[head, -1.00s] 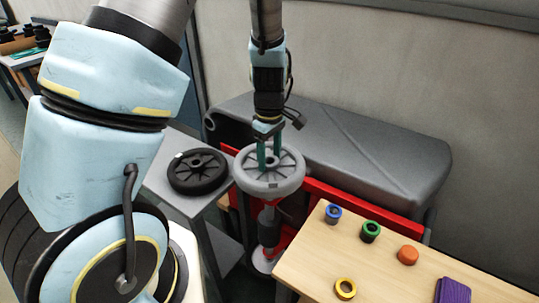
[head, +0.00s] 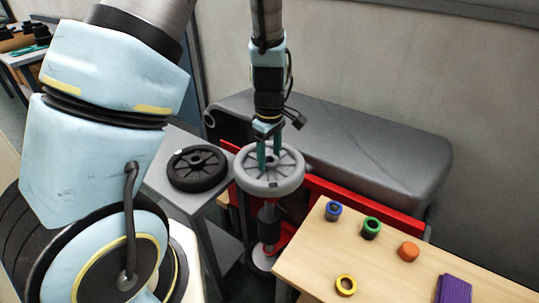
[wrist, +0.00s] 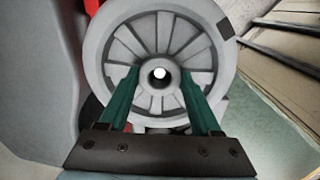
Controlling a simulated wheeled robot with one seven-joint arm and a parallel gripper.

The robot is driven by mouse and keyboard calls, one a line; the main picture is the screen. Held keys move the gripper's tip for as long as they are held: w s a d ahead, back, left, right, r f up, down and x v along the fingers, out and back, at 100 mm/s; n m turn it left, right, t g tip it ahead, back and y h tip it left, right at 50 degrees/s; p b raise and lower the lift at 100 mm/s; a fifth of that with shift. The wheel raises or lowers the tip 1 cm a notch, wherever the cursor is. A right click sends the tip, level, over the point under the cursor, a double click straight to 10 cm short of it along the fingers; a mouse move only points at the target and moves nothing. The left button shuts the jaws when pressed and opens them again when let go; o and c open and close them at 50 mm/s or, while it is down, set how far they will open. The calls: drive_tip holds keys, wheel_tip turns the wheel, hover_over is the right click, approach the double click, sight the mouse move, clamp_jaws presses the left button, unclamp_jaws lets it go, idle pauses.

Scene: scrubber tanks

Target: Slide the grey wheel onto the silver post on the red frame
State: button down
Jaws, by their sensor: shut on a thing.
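The grey spoked wheel (head: 292,180) is held up between the two green fingers of my gripper (head: 269,164), which is shut on its hub. In the wrist view the wheel (wrist: 100,45) fills the upper middle, with a finger on each side of the hub. A small bright spot shows through the bore; I cannot tell what it is. The red frame (head: 365,207) runs behind the wheel and below the grey casing. A dark upright cylinder (head: 268,218) with a pale disc at its foot stands below the wheel. I cannot make out the silver post; the wheel may hide it.
A black wheel (head: 197,170) lies on a grey stand (head: 190,203) to the left. A wooden table (head: 385,275) at the right bears blue, green and yellow rings, an orange piece and a purple block. A big grey casing (head: 360,150) stands behind.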

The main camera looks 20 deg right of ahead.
drive_tip(key=shift+f+b, duration=0.65)
drive_tip(key=shift+f, duration=0.35)
idle(0.6)
drive_tip(key=shift+f+p, duration=0.35)
drive_tip(key=shift+f, duration=0.85)
idle(4.3)
unclamp_jaws()
idle(0.5)
